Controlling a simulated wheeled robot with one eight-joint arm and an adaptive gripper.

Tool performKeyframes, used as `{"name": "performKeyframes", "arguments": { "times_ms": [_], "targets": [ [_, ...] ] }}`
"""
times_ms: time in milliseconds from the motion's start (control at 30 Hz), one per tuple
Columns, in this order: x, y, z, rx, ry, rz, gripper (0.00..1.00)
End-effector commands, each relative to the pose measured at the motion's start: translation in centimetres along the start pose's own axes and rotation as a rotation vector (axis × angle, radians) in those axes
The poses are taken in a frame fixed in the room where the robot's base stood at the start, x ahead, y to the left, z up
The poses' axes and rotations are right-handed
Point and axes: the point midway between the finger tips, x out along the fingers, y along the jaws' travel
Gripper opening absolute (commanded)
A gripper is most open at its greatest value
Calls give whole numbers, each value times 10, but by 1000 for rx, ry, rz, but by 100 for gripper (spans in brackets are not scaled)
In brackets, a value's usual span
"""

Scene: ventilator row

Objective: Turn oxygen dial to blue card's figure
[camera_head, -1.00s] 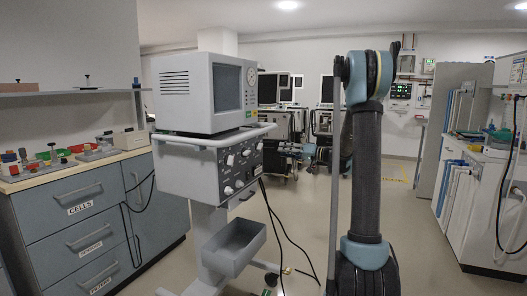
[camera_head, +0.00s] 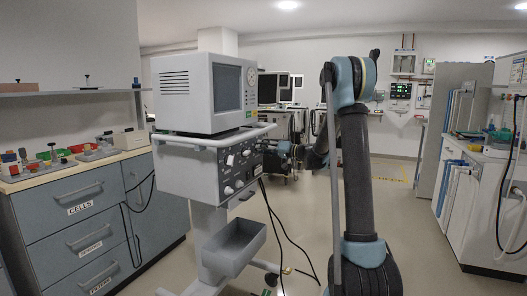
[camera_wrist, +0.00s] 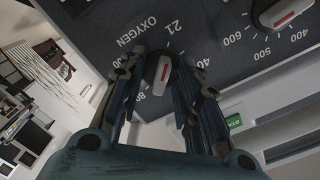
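The oxygen dial (camera_wrist: 160,72) is a dark round knob with a white and red pointer, under the word OXYGEN in the wrist view. Its scale shows 21 above the knob and 80 at lower left; other figures are partly hidden by my fingers. My gripper (camera_wrist: 162,62) is open, with one finger on each side of the knob; I cannot tell whether they touch it. In the head view my gripper (camera_head: 277,147) is at the right edge of the ventilator's control panel (camera_head: 240,166). I cannot make out a blue card in either view.
Another dial (camera_wrist: 285,12), with figures such as 400, 500 and 600, sits to the right on the panel. The ventilator's grey monitor (camera_head: 205,93) and white rail (camera_head: 205,140) are above the panel. A tray (camera_head: 236,246) and dark cables hang below.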

Motion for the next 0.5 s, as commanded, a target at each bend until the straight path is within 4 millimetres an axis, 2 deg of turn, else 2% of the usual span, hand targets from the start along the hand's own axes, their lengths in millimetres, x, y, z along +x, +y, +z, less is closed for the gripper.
{"name": "performKeyframes", "arguments": {
  "times_ms": [133,267,500],
  "targets": [
    [0,0,0,0,0,0,29],
    [0,0,0,0,0,0,0],
    [-1,1,0,1,0,1,0]
  ]
}}
